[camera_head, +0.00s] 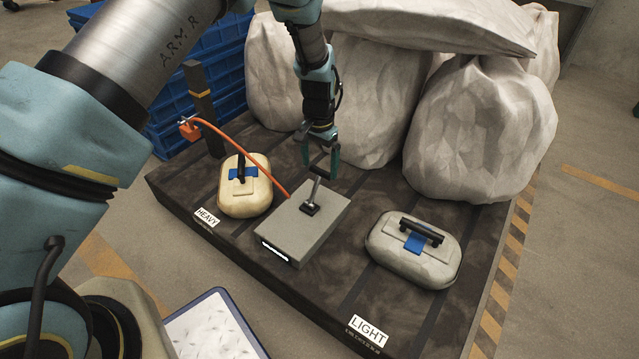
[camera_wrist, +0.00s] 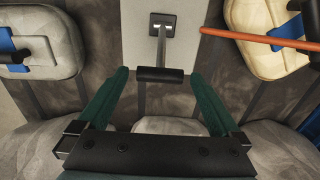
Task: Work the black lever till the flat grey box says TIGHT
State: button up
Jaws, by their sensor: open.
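The flat grey box (camera_head: 299,235) lies on the dark platform, with a small lit display (camera_head: 275,253) on its near edge. I cannot read the display. A metal lever (camera_head: 314,189) rises from the top of the box. In the wrist view the lever (camera_wrist: 161,45) ends in a black crossbar grip (camera_wrist: 160,74). My gripper (camera_head: 321,168) is above the far side of the box, pointing down. Its green fingers (camera_wrist: 160,80) are spread on either side of the black grip, apart from it. The gripper holds nothing.
A beige case (camera_head: 245,200) by the HEAVY label stands left of the box, and a grey case (camera_head: 414,262) by the LIGHT label stands right. An orange hose (camera_head: 240,150) runs to the box. White sacks (camera_head: 480,130) and blue crates (camera_head: 215,85) stand behind.

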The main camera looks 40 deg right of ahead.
aim_at(319, 174)
notch_tip(319, 174, down, 7)
jog(key=shift+r+b, duration=0.15)
jog(key=shift+b, duration=0.7)
grip_shut()
dwell(0.3)
